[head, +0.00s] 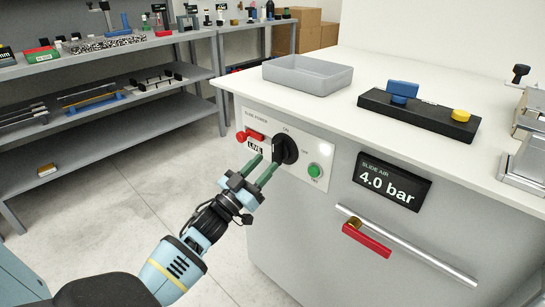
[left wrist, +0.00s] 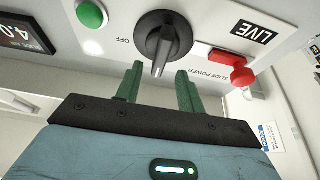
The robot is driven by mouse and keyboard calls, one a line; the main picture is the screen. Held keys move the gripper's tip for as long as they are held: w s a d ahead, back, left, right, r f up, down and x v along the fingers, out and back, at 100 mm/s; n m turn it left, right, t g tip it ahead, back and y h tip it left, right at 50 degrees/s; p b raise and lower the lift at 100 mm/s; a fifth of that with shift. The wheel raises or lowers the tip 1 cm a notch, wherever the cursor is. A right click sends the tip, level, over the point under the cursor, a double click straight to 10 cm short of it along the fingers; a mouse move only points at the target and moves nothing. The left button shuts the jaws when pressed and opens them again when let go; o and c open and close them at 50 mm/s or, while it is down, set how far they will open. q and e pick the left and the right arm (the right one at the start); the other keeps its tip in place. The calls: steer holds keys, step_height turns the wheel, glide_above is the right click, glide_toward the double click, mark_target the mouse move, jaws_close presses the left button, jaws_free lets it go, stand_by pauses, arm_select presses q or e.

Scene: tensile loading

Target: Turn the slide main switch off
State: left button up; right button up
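The main switch is a black rotary knob (head: 287,149) on the white slide power panel (head: 290,183) at the cabinet's front. Its raised grip looks roughly upright; ON is printed above and an OFF label shows in the left wrist view. A LIVE sign is beside it. My left gripper (head: 261,170) is open in front of the knob. In the left wrist view, the green fingers (left wrist: 158,85) stand apart, with the knob's grip (left wrist: 160,50) between or just beyond their tips; contact cannot be told. My right gripper is not in view.
A green button (head: 314,170) and a red part (head: 254,134) flank the knob. A display (head: 391,181) reads 4.0 bar. A grey tray (head: 307,74) and a black fixture (head: 419,112) stand on top.

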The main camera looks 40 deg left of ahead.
mark_target(273, 154)
arm_select(q)
steer(key=shift+x, duration=2.1)
jaws_close()
